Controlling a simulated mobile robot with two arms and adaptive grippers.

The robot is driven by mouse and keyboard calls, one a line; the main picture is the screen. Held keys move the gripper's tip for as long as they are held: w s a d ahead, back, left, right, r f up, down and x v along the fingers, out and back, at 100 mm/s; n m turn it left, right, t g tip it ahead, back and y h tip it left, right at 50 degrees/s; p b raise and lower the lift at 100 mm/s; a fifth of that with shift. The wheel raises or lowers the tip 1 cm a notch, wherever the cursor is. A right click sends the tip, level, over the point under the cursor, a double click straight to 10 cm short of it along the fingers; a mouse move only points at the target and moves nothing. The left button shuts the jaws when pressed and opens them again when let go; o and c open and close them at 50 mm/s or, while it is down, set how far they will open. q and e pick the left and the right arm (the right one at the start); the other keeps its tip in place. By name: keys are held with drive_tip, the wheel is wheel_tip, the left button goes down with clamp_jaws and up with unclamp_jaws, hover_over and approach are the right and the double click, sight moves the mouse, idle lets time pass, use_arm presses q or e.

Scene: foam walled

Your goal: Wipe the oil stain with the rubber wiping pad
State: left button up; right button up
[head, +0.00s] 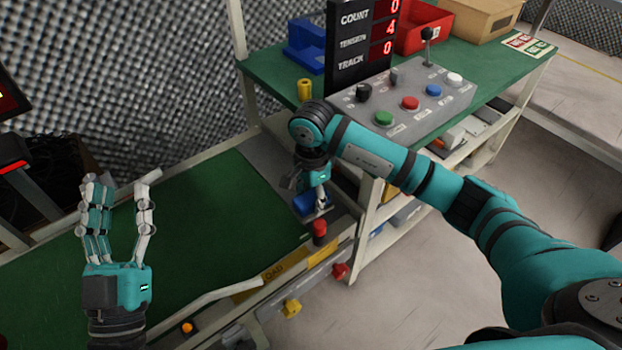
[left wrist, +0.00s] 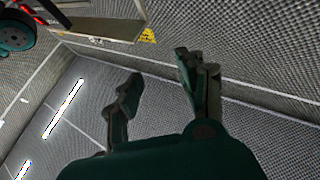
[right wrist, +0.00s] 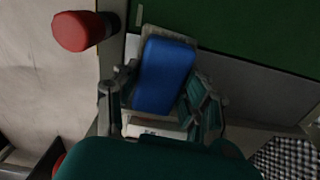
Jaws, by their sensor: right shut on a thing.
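The rubber wiping pad is a blue block (head: 310,205) with a pale grey layer at its edge. It also shows large in the right wrist view (right wrist: 165,75). My right gripper (head: 313,188) is shut on the pad, with fingers on either side of it, over the grey end strip of the conveyor. Whether the pad touches the surface is unclear. My left gripper (head: 117,205) is open and empty, fingers pointing up and apart, over the left part of the green belt. It also shows spread and empty in the left wrist view (left wrist: 160,90). I cannot make out an oil stain.
The green conveyor belt (head: 200,225) has a pale front rail. A red button (head: 319,231) stands close to the pad on the rail. A control panel (head: 420,100) with coloured buttons and a display sits on the bench behind. A yellow cylinder (head: 304,90) stands near my right arm.

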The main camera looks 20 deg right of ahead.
drive_tip(key=shift+r+p, duration=0.45)
drive_tip(key=shift+r, duration=0.4)
drive_tip(key=shift+r+p, duration=0.45)
drive_tip(key=shift+r, duration=0.25)
drive_tip(key=shift+r+p, duration=0.45)
drive_tip(key=shift+r, duration=0.2)
use_arm(q)
drive_tip(key=a+f+g+y, duration=0.3)
drive_tip(key=f+g, duration=0.6)
drive_tip(key=f, duration=0.5)
drive_tip(key=shift+s+f+n+y+p, duration=0.3)
drive_tip(key=shift+s+p, duration=0.05)
drive_tip(key=shift+p, duration=0.05)
use_arm(e)
drive_tip(key=shift+r, duration=0.6)
